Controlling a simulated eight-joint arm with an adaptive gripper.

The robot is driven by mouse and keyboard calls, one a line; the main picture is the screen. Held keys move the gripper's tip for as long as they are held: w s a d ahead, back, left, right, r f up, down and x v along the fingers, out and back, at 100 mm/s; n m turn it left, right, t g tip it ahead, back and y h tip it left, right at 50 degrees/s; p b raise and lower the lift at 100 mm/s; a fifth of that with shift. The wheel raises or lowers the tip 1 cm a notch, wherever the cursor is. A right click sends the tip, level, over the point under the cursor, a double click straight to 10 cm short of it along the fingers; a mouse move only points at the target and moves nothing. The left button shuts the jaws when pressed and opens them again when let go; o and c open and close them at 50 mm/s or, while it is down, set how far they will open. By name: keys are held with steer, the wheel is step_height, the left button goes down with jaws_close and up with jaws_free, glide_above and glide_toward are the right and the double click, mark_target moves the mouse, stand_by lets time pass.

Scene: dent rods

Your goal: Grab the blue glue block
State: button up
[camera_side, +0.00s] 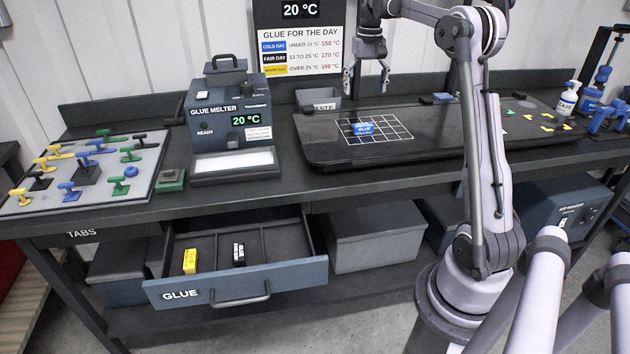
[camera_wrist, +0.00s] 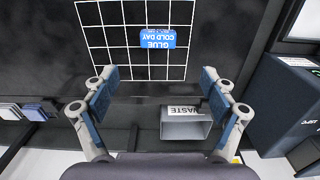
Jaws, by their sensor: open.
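The blue glue block (camera_side: 362,128) lies on the white grid drawn on the dark panel. In the wrist view the blue glue block (camera_wrist: 158,38) shows upside-down lettering reading "GLUE COLD DAY". My gripper (camera_side: 367,80) is open and empty. It hangs above the rear edge of the panel, behind the block and apart from it. In the wrist view the fingers of my gripper (camera_wrist: 160,92) are spread wide, with the block beyond their tips. Nothing hides the block.
A grey waste bin (camera_side: 318,100) stands behind the panel, and it shows between my fingers in the wrist view (camera_wrist: 186,128). The glue melter (camera_side: 228,112) stands left of the panel (camera_side: 420,140). The open glue drawer (camera_side: 236,283) below holds a yellow block (camera_side: 190,261) and a black block (camera_side: 239,251).

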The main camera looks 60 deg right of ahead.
glide_above(363, 125)
steer(key=f, duration=0.4)
steer(key=shift+w+d+f, duration=0.2)
steer(key=shift+d+f, duration=0.1)
steer(key=shift+f, duration=0.1)
steer(key=shift+s+a+f, duration=0.1)
steer(key=shift+f, duration=1.45)
steer(key=shift+s+a+f, duration=0.1)
steer(key=shift+f, duration=1.4)
steer(key=c, duration=1.2)
